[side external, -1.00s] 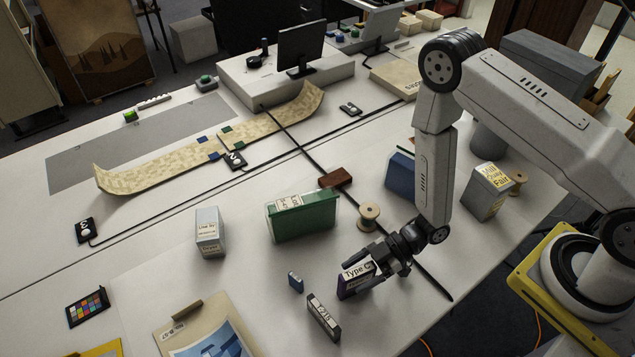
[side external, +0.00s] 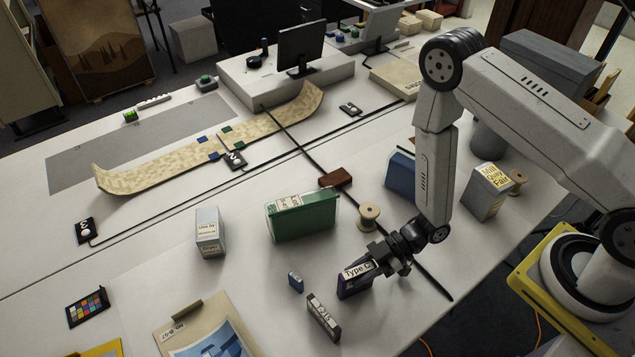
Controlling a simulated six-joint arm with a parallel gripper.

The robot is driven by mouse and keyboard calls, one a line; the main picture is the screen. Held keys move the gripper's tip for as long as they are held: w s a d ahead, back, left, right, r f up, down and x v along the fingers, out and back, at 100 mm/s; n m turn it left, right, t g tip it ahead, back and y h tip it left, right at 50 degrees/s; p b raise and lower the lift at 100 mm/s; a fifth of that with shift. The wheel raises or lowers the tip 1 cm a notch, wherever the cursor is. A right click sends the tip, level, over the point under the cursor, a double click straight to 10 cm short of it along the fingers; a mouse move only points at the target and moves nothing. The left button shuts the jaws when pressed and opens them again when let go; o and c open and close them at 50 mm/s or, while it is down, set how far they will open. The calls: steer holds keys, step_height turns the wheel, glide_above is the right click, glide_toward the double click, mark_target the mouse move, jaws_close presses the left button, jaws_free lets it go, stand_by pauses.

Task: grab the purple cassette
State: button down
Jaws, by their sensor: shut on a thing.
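The purple cassette (side external: 350,286) stands on edge on the white table, right of the middle of the side view, with a pale label along its top edge. My gripper (side external: 376,266) reaches down from the right and is shut on the cassette. The fingers cover the cassette's right end. I cannot tell whether its bottom edge touches the table.
A grey cassette (side external: 323,317) lies close at the lower left, with a small blue block (side external: 295,282) near it. A green box (side external: 303,221), a wooden spool (side external: 369,217) and a blue box (side external: 401,175) stand behind. A black cable (side external: 432,280) runs at right.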

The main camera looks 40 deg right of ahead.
steer(key=shift+r, duration=4.9)
steer(key=shift+a, duration=0.15)
